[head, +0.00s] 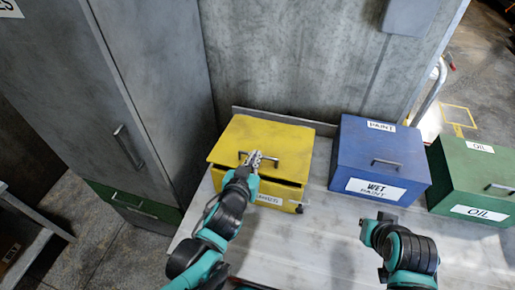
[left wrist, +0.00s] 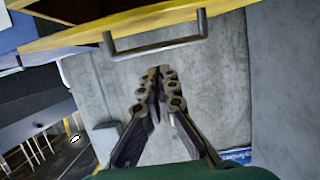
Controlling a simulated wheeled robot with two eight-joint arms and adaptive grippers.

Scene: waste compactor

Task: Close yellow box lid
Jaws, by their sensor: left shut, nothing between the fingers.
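The yellow box (head: 285,195) stands on the grey bench against the wall. Its lid (head: 270,135) is slightly raised at the front, with a dark gap under its edge. The lid's handle (head: 262,160) is a dark bar on the front part. My left gripper (head: 256,157) is shut and empty and overlaps the handle in the head view. In the left wrist view the shut fingertips (left wrist: 157,75) show just below the handle (left wrist: 155,47) and the yellow lid edge (left wrist: 110,30); contact is unclear. My right arm is at the lower right; its finger state is unclear.
A blue paint box (head: 380,150) and a green oil box (head: 475,180) stand closed to the right on the bench. A tall grey cabinet (head: 150,80) is close on the left. The bench top (head: 320,235) in front of the boxes is clear.

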